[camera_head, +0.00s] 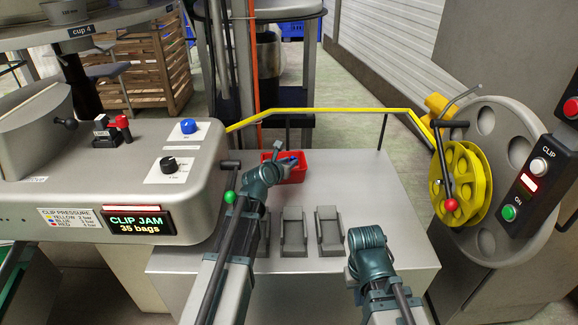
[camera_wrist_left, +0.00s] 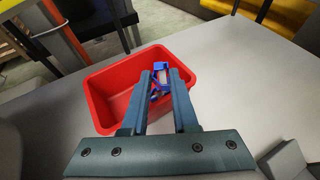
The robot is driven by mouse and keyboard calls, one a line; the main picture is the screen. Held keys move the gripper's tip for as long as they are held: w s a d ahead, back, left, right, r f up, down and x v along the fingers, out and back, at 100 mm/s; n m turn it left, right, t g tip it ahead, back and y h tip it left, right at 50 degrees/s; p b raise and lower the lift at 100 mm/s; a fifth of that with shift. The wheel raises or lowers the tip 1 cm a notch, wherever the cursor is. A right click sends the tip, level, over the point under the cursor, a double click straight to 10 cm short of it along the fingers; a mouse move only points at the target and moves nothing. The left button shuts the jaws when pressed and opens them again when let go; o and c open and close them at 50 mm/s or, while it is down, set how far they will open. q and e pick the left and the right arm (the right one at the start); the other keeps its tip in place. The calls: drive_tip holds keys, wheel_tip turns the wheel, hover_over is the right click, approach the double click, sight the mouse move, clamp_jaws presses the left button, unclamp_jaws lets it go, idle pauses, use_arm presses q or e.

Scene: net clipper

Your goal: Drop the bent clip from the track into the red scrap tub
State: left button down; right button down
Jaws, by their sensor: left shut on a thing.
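The red scrap tub (camera_head: 299,174) stands on the grey table behind my left wrist; in the left wrist view its red wall (camera_wrist_left: 101,112) and open inside show. My left gripper (camera_head: 283,162) is shut on a small blue clip (camera_wrist_left: 160,78), which sits between the fingertips. In the left wrist view the fingers (camera_wrist_left: 160,82) and the clip appear over the tub opening, toward its right side. The clip's exact height above the tub cannot be told. My right gripper (camera_head: 367,245) is low at the table's front; its fingers are hidden.
Several grey holders (camera_head: 293,232) stand on the table front. A yellow track (camera_head: 320,110) runs above the back of the table to a yellow reel (camera_head: 463,185) at right. The clipper housing (camera_head: 110,185) with its "CLIP JAM" display is at left. The table's right middle is clear.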

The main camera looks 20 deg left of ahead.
use_arm(q)
drive_tip(key=shift+f+b, duration=0.55)
drive_tip(key=shift+f, duration=0.1)
drive_tip(key=c, duration=0.7)
unclamp_jaws()
